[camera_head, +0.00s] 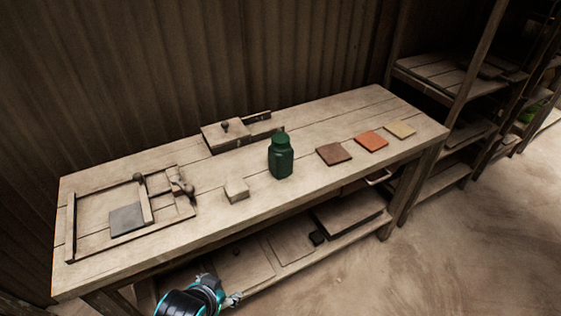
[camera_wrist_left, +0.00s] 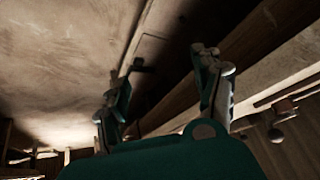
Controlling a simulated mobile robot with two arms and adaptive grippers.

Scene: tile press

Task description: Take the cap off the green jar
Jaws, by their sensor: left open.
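The green jar (camera_head: 281,158) stands upright on the wooden table (camera_head: 215,225), near the middle. Its dark green cap (camera_head: 280,139) sits on top of it. My left gripper (camera_head: 234,299) is low at the bottom of the head view, in front of the table and below its top, well apart from the jar. In the left wrist view my left gripper (camera_wrist_left: 168,92) has its two fingers spread with nothing between them. The jar cannot be made out in the left wrist view. My right gripper is not in view.
Brown (camera_head: 334,154), orange (camera_head: 371,141) and tan (camera_head: 399,129) tiles lie right of the jar. A pale block (camera_head: 236,190) lies to its left. A wooden press frame (camera_head: 71,228) with a grey tile (camera_head: 127,219) is at the left end. A lidded wooden box (camera_head: 222,134) stands behind.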

